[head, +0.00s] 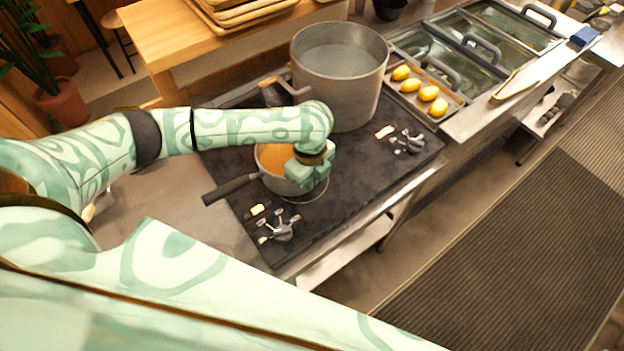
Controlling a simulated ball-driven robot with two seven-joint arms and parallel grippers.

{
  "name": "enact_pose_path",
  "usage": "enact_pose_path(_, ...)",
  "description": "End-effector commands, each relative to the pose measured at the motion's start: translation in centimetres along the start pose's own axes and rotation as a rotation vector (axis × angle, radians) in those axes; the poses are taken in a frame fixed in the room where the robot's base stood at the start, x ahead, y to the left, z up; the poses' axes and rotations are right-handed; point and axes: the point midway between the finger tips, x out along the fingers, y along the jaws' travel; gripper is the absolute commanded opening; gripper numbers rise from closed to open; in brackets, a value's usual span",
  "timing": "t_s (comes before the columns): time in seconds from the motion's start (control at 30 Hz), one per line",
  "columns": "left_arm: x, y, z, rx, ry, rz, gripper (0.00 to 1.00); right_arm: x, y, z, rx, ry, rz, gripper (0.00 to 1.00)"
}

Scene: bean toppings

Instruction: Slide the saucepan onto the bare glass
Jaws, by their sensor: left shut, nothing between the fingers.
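The saucepan (278,184) is a small metal pan with orange contents. It sits on the dark glass cooktop (365,190), with its black handle (232,189) pointing to the lower left. My left gripper (308,178) is shut and empty, pointing down at the saucepan's right side. It hides part of the rim, and I cannot tell whether it touches the pan. A pale ring marking on the glass shows just below and right of the pan. My right gripper is not in view.
A large metal pot (350,95) stands at the back of the cooktop. Right of it is a tray (436,113) with several yellow lemons. Burner controls (281,229) sit near the front edge, with more controls (408,142) to the right. The glass between them is clear.

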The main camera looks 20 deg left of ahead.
Motion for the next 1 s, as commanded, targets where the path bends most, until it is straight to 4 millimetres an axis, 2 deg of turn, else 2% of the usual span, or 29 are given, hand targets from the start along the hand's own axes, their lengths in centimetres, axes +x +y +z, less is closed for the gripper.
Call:
enact_pose_path(0.2, -0.5, 0.1, 5.7, -0.012, -0.009, 0.004, 0.0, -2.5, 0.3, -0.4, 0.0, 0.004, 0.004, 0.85)
enact_pose_path(0.3, -0.4, 0.1, 8.7, -0.011, -0.009, 0.004, 0.0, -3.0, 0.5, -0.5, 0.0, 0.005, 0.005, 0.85)
enact_pose_path(0.47, -0.1, 0.1, 13.5, -0.012, -0.009, 0.002, 0.0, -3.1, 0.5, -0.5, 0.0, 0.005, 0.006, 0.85)
enact_pose_path(0.63, 0.1, 0.1, 18.3, -0.011, -0.008, 0.003, 0.0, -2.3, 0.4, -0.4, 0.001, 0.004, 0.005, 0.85)
enact_pose_path(0.8, 0.1, 0.2, 21.1, -0.006, -0.006, 0.003, 0.0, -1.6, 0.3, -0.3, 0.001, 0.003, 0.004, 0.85)
enact_pose_path(1.0, -0.1, 0.2, 21.8, -0.004, -0.005, 0.003, 0.0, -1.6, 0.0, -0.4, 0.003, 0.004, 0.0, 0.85)
